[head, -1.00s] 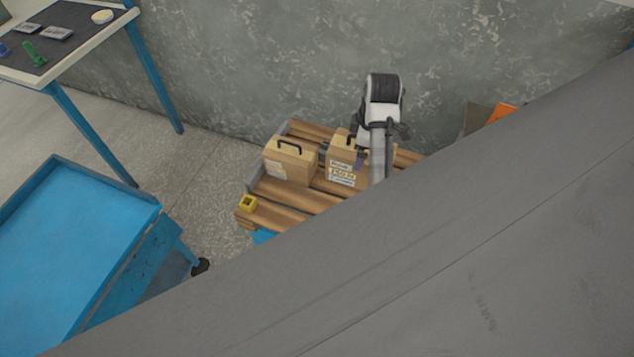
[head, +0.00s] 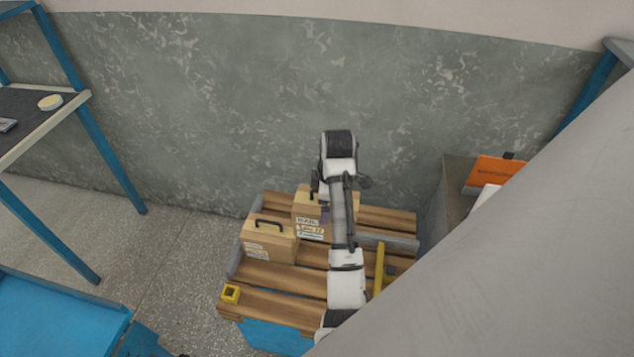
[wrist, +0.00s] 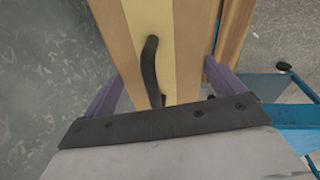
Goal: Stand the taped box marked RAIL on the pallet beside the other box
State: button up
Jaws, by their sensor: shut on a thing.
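The taped box marked RAIL (head: 309,229) is tan with white labels on its near face and a dark handle on top. It appears upright over the back of the wooden pallet (head: 268,304); whether its base touches the slats is hard to tell. My gripper (head: 323,206) is shut on it from above. In the wrist view, my gripper's purple fingers (wrist: 165,75) lie on either side of the box top (wrist: 186,45), with its yellow tape strip and black handle between them. The other box (head: 268,243) stands upright on the pallet, close to the left and front of the RAIL box.
A yellow hollow block (head: 230,294) sits at the pallet's front left corner. A yellow bar (head: 379,268) lies on its right side. The wall (head: 240,120) rises behind. A blue cart (head: 60,318) and a blue-legged table (head: 111,153) stand left. Bare floor lies between.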

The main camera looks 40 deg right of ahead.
notch_tip(320, 180, down, 13)
jog(key=shift+r+b, duration=0.1)
jog(key=shift+b, duration=0.75)
jog(key=shift+f+p, duration=0.3)
jog(key=shift+f, duration=2.1)
jog(key=o, duration=1.6)
jog(key=shift+f, duration=0.25)
jog(key=shift+o, duration=0.5)
jog(key=shift+r, duration=0.1)
